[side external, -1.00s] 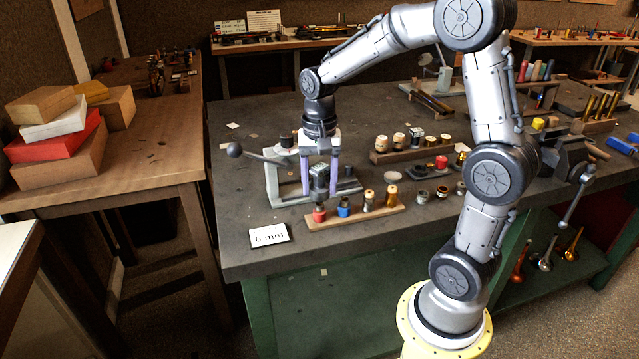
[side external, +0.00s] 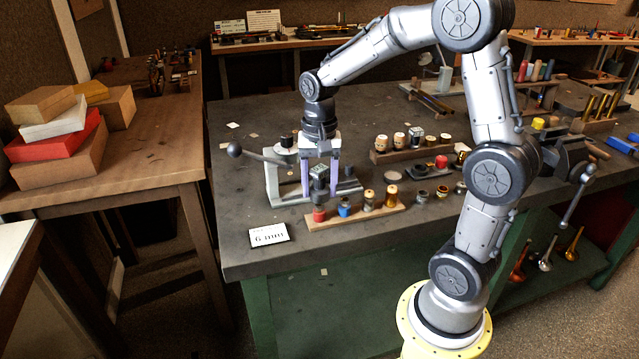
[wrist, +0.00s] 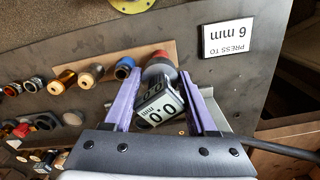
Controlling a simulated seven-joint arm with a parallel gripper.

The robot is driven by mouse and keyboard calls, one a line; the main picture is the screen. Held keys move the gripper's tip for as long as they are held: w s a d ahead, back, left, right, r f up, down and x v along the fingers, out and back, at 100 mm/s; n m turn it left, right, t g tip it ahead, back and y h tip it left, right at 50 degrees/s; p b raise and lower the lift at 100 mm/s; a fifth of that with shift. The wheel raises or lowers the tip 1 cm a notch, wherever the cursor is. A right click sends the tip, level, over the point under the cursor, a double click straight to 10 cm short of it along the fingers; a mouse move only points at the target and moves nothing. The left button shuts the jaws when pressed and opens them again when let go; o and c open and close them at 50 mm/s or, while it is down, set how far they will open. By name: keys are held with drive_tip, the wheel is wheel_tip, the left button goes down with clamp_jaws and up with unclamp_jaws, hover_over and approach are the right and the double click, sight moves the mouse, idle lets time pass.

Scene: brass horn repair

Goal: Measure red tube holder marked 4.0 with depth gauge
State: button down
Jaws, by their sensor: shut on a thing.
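My gripper (side external: 320,178), with purple fingers, points down at the left end of a small wooden rack (side external: 356,216). It is shut on the depth gauge (side external: 319,175), a dark cylinder with a boxy display head; in the wrist view its display (wrist: 158,107) reads 0.0. The red tube holder (side external: 319,214) stands at the rack's left end, directly below the gauge. In the wrist view red (wrist: 160,54) shows just beyond the gauge's grey body. I cannot tell whether gauge and holder touch. No 4.0 mark is readable.
A blue holder (side external: 344,207) and brass-coloured pieces (side external: 391,196) stand along the same rack. A card reading "PRESS TO 6 mm" (wrist: 228,37) lies nearby. A grey lever press (side external: 272,186) with a black-knobbed handle stands behind the gripper. Another rack of parts (side external: 410,151) is behind to the right.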

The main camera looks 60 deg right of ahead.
sight(320, 169)
drive_tip(key=shift+f, duration=1.65)
unclamp_jaws()
drive_tip(key=shift+r, duration=3.5)
